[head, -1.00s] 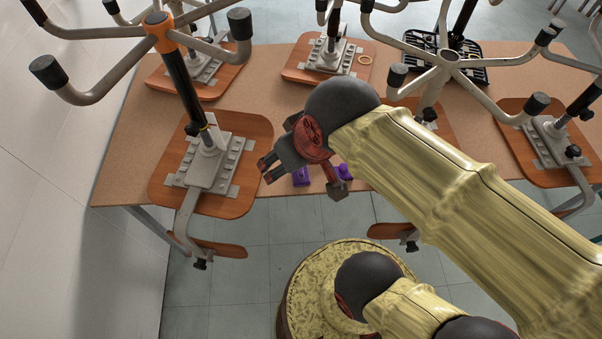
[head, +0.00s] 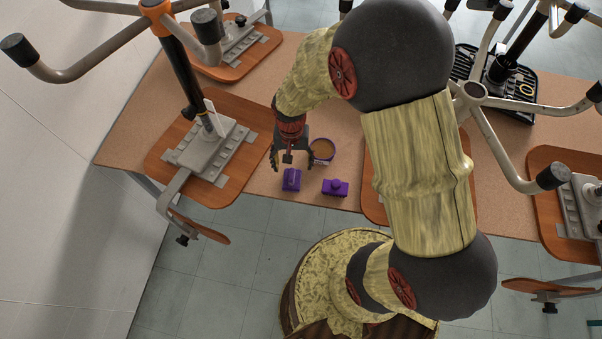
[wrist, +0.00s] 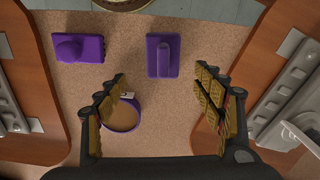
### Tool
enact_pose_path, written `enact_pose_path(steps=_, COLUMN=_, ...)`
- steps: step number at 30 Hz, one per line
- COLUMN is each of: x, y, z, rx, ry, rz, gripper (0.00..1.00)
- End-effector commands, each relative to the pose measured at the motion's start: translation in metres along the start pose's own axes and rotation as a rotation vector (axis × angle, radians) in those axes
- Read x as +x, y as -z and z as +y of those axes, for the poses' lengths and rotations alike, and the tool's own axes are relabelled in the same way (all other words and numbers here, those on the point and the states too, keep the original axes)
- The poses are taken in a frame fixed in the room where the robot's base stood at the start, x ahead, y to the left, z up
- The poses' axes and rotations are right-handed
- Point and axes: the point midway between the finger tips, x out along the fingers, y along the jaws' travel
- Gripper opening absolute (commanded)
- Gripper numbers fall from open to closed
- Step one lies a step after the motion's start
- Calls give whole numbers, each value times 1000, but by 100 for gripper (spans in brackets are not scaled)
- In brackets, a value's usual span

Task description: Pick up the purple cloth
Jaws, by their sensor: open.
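Two small purple items lie on the tan table near its front edge; neither looks plainly like cloth. One has a long raised ridge (head: 291,180) and also shows in the wrist view (wrist: 163,58). The other has a round knob-like bump (head: 335,188) and shows at the wrist view's upper left (wrist: 78,42). My gripper (head: 291,163) is open and empty, pointing down at the table behind the ridged item. In the wrist view the ridged item lies just beyond the gap between my fingers (wrist: 162,80), apart from both.
A round purple-sided object (head: 322,151), brown inside, sits beside my gripper; it shows by one finger in the wrist view (wrist: 122,117). Chair seats with metal brackets flank the area, left (head: 165,150) and right (head: 372,205). A metal chair leg frame (head: 185,105) rises at left.

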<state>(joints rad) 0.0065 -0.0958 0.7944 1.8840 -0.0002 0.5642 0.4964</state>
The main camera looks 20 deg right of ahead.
Motion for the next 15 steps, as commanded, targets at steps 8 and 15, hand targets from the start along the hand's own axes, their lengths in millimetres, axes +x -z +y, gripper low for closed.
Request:
enact_pose_path(steps=8, x=19, y=-1, z=0, rx=43, ry=2, rz=3, gripper=68)
enact_pose_path(steps=15, x=38, y=-1, z=-1, rx=41, ry=2, rz=4, gripper=68)
